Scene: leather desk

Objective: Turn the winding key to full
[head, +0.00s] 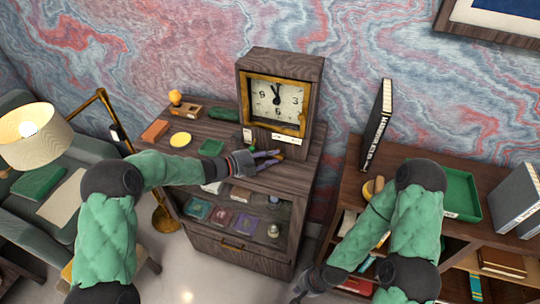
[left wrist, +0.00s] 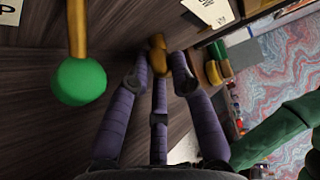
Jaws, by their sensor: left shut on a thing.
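The wooden mantel clock (head: 285,75) with a brass-framed dial stands on top of the cabinet. My left gripper (head: 278,155) is at the clock's lower front. In the left wrist view my left gripper (left wrist: 160,62) has its purple-grey fingers closed around a small brass piece, seemingly the winding key (left wrist: 157,42). Its tip shows beyond the fingers; the rest is hidden between them. A brass rod with a green ball knob (left wrist: 80,80) is to the left, apart from the fingers. My right gripper (head: 305,285) hangs low near the right shelf, its fingers too small to read.
A lamp (head: 35,137) stands left. The right shelf (head: 345,190) carries a green tray (head: 460,195) and an upright black binder (head: 376,125).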

